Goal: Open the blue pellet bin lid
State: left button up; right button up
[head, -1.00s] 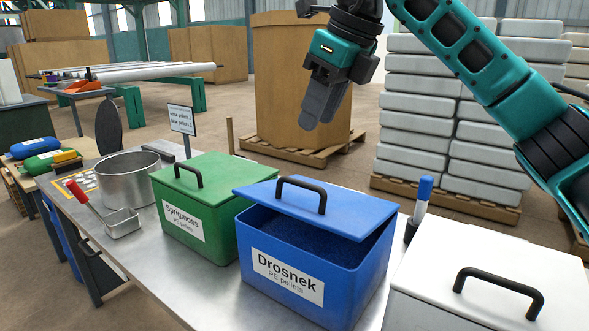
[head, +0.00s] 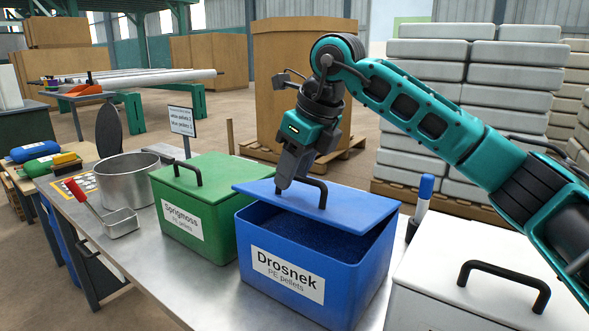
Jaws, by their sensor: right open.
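The blue pellet bin (head: 300,277), labelled "Drosnek PE pellets", stands on the metal table. Its blue lid (head: 345,212) lies skewed on top, leaving a gap at the front and right through which dark blue pellets (head: 310,232) show. The lid has a black handle (head: 318,184). My right gripper (head: 284,186) points down at the left end of this handle, its fingertips close to the lid. The jaws are open, but one finger mostly hides the other. I cannot tell whether they touch the handle. My left gripper is not in view.
A green lidded bin (head: 203,243) stands close on the left, and a white lidded bin (head: 450,300) on the right. A blue-capped marker-like tool (head: 424,190) stands behind. A steel pot (head: 127,180) and a red-handled scoop (head: 120,222) are further left.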

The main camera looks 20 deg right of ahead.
grip_shut()
dwell(0.6)
